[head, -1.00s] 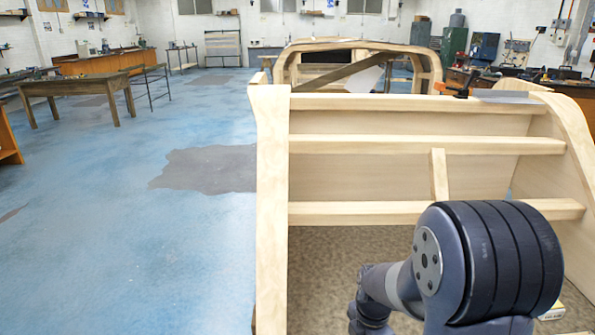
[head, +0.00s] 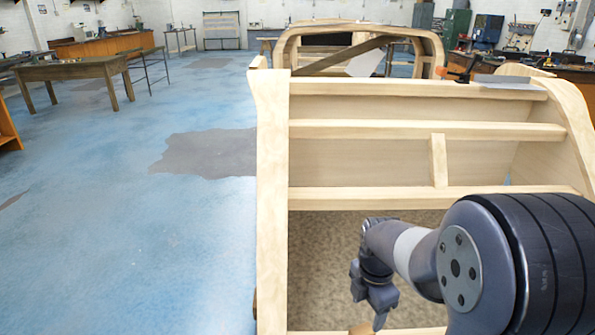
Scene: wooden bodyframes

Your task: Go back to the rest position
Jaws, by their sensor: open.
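My gripper (head: 376,298) shows small and dark at the end of my arm, in the lower middle of the head view. It hangs pointing down in front of the lower opening of the wooden bodyframe (head: 272,200). Its jaws are open, and I see nothing held in them. My dark, ribbed arm joint fills the lower right and hides part of the frame's lower right side.
The bodyframe's crossbars (head: 420,130) and its left post stand close ahead. A second wooden bodyframe (head: 425,45) is behind it. A workbench (head: 85,72) stands far left. The blue floor (head: 120,240) to the left is clear. A light wooden rail lies low, beside the gripper.

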